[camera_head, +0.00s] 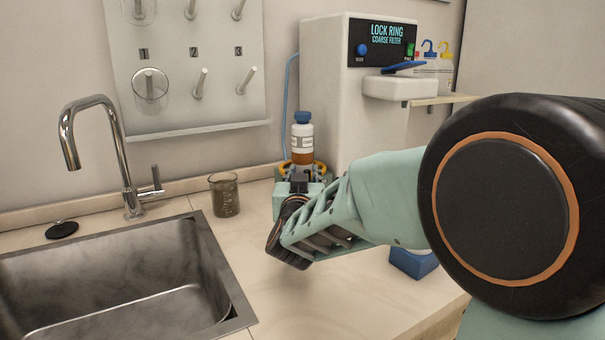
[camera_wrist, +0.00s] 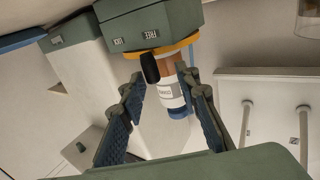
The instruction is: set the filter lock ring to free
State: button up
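The orange-yellow lock ring (camera_wrist: 177,48) sits on a green block (camera_wrist: 180,20) marked LOCK and FREE in the wrist view. A black tab (camera_wrist: 150,68) sticks out from the ring, closer to the FREE mark in the picture. A white-labelled bottle (camera_wrist: 171,93) with a blue cap stands in the ring. The head view shows the bottle (camera_head: 302,139) upright, with the ring (camera_head: 319,167) around its lower part. My gripper (camera_wrist: 164,84) is open, its blue-padded fingers on either side of the tab and bottle. I cannot tell whether they touch. My arm hides part of the block in the head view.
A white machine (camera_head: 338,95) with a "LOCK RING COARSE FILTER" panel (camera_head: 383,43) stands behind the ring. A beaker (camera_head: 224,195) of brown liquid and a sink (camera_head: 115,280) are to the left. A blue object (camera_head: 412,263) lies under my arm. The front counter is clear.

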jog(key=s, duration=0.7)
